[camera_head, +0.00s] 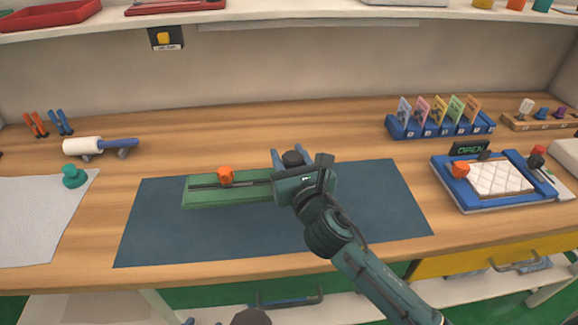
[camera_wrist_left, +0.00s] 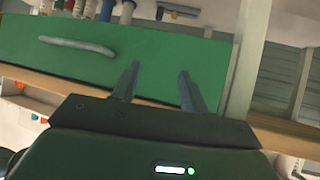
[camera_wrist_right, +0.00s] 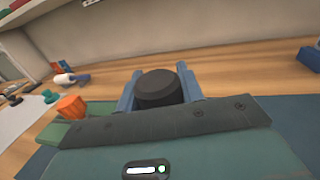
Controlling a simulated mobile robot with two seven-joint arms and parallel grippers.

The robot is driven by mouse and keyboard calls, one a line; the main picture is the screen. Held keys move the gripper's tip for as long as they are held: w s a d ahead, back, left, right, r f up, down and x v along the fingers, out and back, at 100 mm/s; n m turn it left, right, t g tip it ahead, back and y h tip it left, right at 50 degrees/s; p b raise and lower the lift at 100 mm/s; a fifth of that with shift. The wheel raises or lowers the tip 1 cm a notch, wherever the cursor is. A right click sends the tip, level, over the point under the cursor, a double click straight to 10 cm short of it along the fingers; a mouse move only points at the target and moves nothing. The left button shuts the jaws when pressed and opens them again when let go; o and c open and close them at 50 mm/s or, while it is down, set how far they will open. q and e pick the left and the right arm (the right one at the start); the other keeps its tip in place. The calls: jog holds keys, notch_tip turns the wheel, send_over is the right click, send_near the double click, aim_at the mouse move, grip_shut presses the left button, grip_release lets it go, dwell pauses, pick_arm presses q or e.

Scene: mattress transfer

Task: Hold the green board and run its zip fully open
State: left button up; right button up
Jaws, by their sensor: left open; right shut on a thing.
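The green board (camera_head: 230,195) lies on the dark blue mat, its right part hidden behind my right gripper. A dark zip track (camera_head: 250,183) runs along its top. An orange knob (camera_head: 225,174) stands on the track, left of the middle of the visible part. My right gripper (camera_head: 289,158) is shut on a black knob (camera_wrist_right: 158,90) at the right of the board; the fingers stand on both sides of it. The orange knob also shows in the right wrist view (camera_wrist_right: 71,106). My left gripper (camera_wrist_left: 158,74) is open and empty, facing a green drawer front below the tabletop.
The blue mat (camera_head: 385,205) is clear right of my right arm. A blue tray with a white quilted pad (camera_head: 497,178) lies at the right, a card rack (camera_head: 440,126) behind it. A roller (camera_head: 85,146) and a grey cloth (camera_head: 35,220) with a teal knob (camera_head: 74,177) are left.

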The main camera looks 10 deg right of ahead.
pick_arm(q)
jog(key=shift+w+a, duration=0.1)
pick_arm(e)
jog(key=shift+r, duration=0.3)
jog(key=shift+f, duration=0.35)
jog(key=shift+f+b, duration=0.35)
jog(key=shift+b, duration=0.15)
pick_arm(q)
jog(key=shift+w+d+b, duration=0.2)
jog(key=shift+d+b, duration=0.15)
pick_arm(e)
jog(key=shift+f, duration=0.5)
jog(key=shift+f+b, duration=0.4)
jog(key=shift+f, duration=0.2)
pick_arm(q)
jog(key=shift+d+f+t+b, duration=0.15)
jog(key=shift+d+t+b, duration=0.15)
jog(key=shift+t+b, duration=0.1)
pick_arm(e)
jog(key=shift+f, duration=0.5)
pick_arm(q)
jog(key=shift+d+f+h+b, duration=0.15)
jog(key=shift+f+h+b, duration=0.2)
jog(key=shift+b, duration=0.15)
pick_arm(e)
jog(key=shift+f, duration=0.75)
